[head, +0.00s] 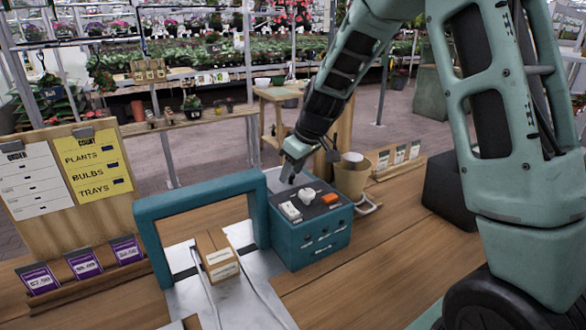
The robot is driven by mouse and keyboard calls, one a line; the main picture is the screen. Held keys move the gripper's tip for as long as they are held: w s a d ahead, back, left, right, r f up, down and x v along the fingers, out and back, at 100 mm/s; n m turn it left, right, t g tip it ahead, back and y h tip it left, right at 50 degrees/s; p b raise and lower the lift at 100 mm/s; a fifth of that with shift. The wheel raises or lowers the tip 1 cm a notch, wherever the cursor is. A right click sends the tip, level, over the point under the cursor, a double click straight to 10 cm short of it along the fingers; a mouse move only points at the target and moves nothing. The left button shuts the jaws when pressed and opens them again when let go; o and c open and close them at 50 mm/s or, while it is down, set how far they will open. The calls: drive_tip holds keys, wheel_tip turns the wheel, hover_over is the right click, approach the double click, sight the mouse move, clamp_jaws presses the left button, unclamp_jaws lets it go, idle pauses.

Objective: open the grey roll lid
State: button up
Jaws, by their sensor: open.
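A teal console box (312,238) stands on the bench beside a teal arch (198,192). Its dark top carries a white block (290,212), a round white piece (308,196) and an orange piece (330,198). I cannot clearly pick out a grey roll lid; a light grey patch shows at the back left of the console, partly behind my gripper. My gripper (291,178) is open and points down over the back part of the console top. It is small in the picture, and I cannot tell whether it touches anything.
A cardboard box (216,254) lies on a metal plate under the arch. A tan pot (352,174) stands close behind the console on the right. A wooden board with cards (66,172) and purple price tags (84,264) stand left. The bench front right is clear.

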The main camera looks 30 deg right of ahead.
clamp_jaws()
drive_tip(key=shift+r, duration=0.15)
